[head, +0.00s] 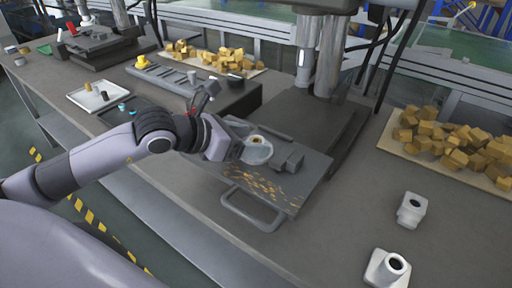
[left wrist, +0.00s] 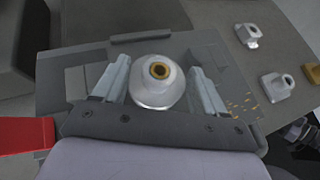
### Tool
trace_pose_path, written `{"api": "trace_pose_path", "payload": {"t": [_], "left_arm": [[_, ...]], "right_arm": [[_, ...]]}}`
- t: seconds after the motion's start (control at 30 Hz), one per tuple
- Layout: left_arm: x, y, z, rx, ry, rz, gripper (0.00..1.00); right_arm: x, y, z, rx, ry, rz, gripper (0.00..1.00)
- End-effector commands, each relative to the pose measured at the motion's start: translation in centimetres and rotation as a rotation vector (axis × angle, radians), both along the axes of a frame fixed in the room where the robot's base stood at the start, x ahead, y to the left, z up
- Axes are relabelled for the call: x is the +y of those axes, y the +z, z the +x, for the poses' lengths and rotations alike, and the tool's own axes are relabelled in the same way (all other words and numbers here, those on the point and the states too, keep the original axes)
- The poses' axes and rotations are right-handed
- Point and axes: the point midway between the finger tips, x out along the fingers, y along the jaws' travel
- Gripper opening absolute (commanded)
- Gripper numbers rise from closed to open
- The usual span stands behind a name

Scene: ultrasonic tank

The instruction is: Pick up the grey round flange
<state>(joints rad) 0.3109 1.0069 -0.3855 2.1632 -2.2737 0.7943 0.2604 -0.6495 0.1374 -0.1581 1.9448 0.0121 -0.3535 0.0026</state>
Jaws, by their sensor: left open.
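The grey round flange (head: 257,152) sits on the dark metal plate (head: 275,190) of the machine. In the left wrist view the flange (left wrist: 158,88) shows a round grey base and a raised hub with a brass-coloured ring around a dark hole. My left gripper (head: 246,149) is low over the plate at the flange. In the left wrist view its two open fingers (left wrist: 160,72) stand on either side of the flange, with a visible gap on each side. I cannot tell how their height compares with the flange's.
The machine's columns (head: 318,55) rise behind. Two light grey fittings (head: 411,209) (head: 386,267) stand at the right. A board of yellow blocks (head: 455,140) lies at the back right. The table front right is mostly clear.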

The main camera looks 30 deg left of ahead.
Motion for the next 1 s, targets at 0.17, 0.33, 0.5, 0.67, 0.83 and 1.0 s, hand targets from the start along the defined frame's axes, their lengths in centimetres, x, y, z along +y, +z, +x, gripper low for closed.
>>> {"api": "trace_pose_path", "payload": {"t": [0.17,0.33,0.5,0.67,0.83,1.0], "left_arm": [[0.0,0.0,0.0,0.0,0.0,0.0,0.29],[0.0,0.1,0.0,-0.003,0.0,-0.001,0.04],[0.0,0.2,0.0,-0.003,0.0,-0.001,0.04],[0.0,1.0,0.1,-0.007,0.001,-0.001,0.04],[0.0,3.2,0.0,-0.009,0.0,0.0,0.04],[0.0,6.9,0.1,-0.012,0.0,-0.001,0.04]], "right_arm": [[0.0,0.1,0.0,-0.002,0.001,0.0,0.0],[0.0,0.1,0.0,-0.003,0.002,0.0,0.0],[0.0,0.2,0.1,-0.003,0.002,0.0,0.0],[0.0,0.2,0.1,-0.003,0.002,0.0,0.0],[0.0,0.2,0.1,-0.004,0.003,0.0,0.0],[0.0,0.3,0.1,-0.004,0.003,0.0,0.0]]}}
